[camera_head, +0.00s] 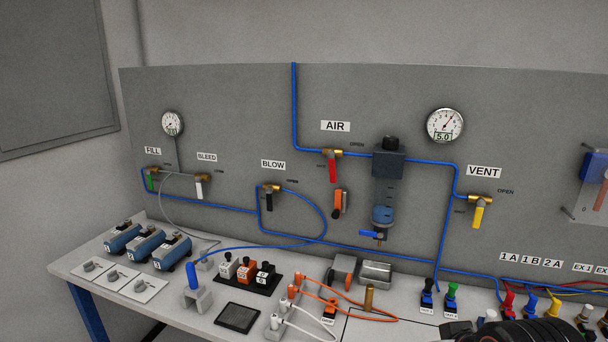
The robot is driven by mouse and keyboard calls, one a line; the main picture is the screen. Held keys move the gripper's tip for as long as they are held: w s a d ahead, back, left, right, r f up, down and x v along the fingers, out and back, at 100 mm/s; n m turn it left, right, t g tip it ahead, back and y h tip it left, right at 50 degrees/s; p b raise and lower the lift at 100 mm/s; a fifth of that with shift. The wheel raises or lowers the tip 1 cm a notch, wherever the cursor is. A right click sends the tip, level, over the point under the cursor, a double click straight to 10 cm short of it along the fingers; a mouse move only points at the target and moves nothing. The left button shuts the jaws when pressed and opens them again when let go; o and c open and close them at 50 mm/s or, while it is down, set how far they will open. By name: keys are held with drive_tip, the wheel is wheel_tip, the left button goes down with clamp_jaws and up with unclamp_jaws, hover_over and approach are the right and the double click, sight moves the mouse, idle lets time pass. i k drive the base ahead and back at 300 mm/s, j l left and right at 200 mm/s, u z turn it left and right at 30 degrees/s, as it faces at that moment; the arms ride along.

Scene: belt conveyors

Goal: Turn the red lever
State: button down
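The red lever (333,171) is on a brass valve (335,153) under the AIR label, on the upright grey panel. It hangs straight down from the valve, at a right angle to the blue pipe running through there. Nothing touches it. A black ribbed shape (515,333) at the bottom edge on the right seems to be part of my arm. It is far below and right of the lever. No gripper fingers show.
A black and blue regulator (388,165) stands right of the lever, and an orange-black handle (341,202) hangs just below it. Yellow (478,216), white (199,189) and green (150,181) levers are elsewhere on the panel. The bench (190,319) below is crowded with fittings and cables.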

sight(331, 154)
drive_tip(key=i+j, duration=0.15)
drive_tip(key=j, duration=0.15)
drive_tip(key=i+j, duration=0.15)
drive_tip(key=j, duration=0.15)
drive_tip(key=i+j, duration=0.2)
drive_tip(key=k+j+z, duration=0.1)
drive_tip(key=j, duration=0.2)
drive_tip(key=l, duration=0.2)
drive_tip(key=i+u, duration=0.05)
